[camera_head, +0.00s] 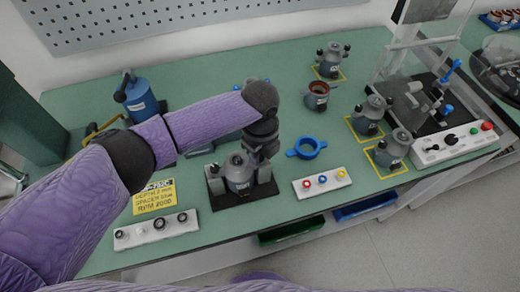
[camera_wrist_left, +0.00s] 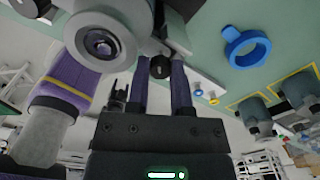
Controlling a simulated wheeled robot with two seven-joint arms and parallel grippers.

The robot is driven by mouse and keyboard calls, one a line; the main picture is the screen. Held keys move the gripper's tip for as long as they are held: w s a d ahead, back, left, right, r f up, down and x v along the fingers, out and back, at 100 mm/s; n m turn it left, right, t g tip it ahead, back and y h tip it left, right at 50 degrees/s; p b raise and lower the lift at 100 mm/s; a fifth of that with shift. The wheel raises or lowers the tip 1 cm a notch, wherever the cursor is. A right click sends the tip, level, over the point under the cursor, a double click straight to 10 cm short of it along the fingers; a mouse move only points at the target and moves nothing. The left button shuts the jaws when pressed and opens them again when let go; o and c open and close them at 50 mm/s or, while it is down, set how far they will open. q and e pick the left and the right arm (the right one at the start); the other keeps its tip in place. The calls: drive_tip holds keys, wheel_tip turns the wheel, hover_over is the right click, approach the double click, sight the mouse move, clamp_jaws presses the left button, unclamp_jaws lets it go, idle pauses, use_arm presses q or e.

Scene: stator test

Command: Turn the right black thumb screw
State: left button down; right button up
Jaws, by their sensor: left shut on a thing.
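A grey motor housing (camera_head: 239,174) stands upright in a black fixture (camera_head: 250,196) near the table's front edge. My left arm reaches across from the left, and its gripper (camera_head: 262,150) points down at the right side of the fixture. In the left wrist view, a round black thumb screw (camera_wrist_left: 160,67) sits between the two fingers, which are closed on it. The grey housing with its round opening (camera_wrist_left: 103,43) is close beside the fingers. In the head view the gripper hides the right thumb screw.
A blue ring (camera_head: 306,148) lies to the right, behind a white button box (camera_head: 322,182). A white strip with black knobs (camera_head: 156,230) and a yellow sign (camera_head: 154,197) lie to the left. Grey housings (camera_head: 392,149) stand on yellow-framed spots at right.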

use_arm(q)
drive_tip(key=shift+m, duration=0.7)
drive_tip(key=shift+c, duration=2.4)
unclamp_jaws()
